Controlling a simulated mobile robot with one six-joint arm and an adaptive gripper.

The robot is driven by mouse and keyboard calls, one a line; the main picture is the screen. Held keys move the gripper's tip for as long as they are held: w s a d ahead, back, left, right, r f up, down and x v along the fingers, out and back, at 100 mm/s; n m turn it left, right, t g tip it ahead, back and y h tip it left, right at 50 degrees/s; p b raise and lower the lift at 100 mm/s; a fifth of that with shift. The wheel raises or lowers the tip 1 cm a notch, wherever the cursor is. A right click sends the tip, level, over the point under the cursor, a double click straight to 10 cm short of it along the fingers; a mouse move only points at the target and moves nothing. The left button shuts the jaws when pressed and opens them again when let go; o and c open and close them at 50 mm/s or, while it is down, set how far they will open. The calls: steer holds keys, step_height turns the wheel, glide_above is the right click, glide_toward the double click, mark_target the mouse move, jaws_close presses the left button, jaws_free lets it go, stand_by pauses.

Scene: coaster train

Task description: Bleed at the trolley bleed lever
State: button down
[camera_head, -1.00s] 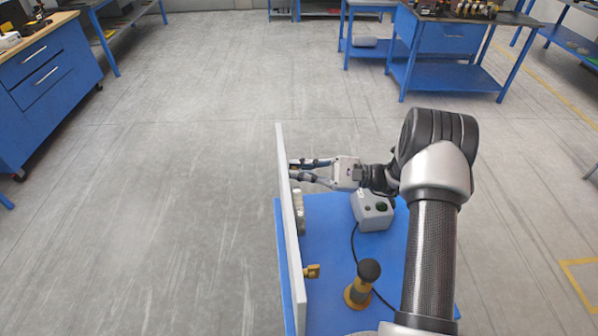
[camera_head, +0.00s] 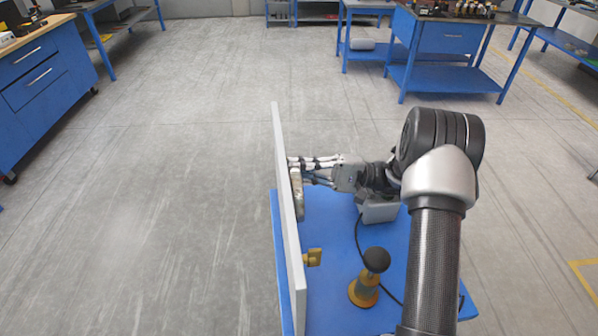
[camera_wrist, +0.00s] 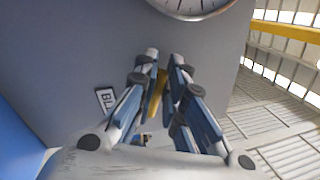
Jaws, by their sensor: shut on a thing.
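The trolley is a blue deck (camera_head: 335,310) with an upright grey panel (camera_head: 290,235), seen nearly edge-on in the head view. My gripper (camera_head: 300,170) reaches across to the upper part of the panel's right face. In the wrist view, my gripper (camera_wrist: 163,72) is shut on a slim yellow lever (camera_wrist: 156,98) in front of the panel (camera_wrist: 70,50). The lever is hidden behind the fingers in the head view.
A round gauge (camera_wrist: 195,8) is cut off at the wrist view's top edge. A yellow fitting (camera_head: 313,257) sticks out low on the panel. A black-topped yellow post (camera_head: 372,275) and a grey box (camera_head: 380,213) with a cable stand on the deck. Open floor lies left.

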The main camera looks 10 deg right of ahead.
steer(key=shift+f+n, duration=0.1)
steer(key=shift+n, duration=0.2)
steer(key=c, duration=1.7)
jaws_free()
steer(key=shift+d, duration=0.15)
steer(key=v, duration=0.7)
steer(key=shift+d, duration=0.15)
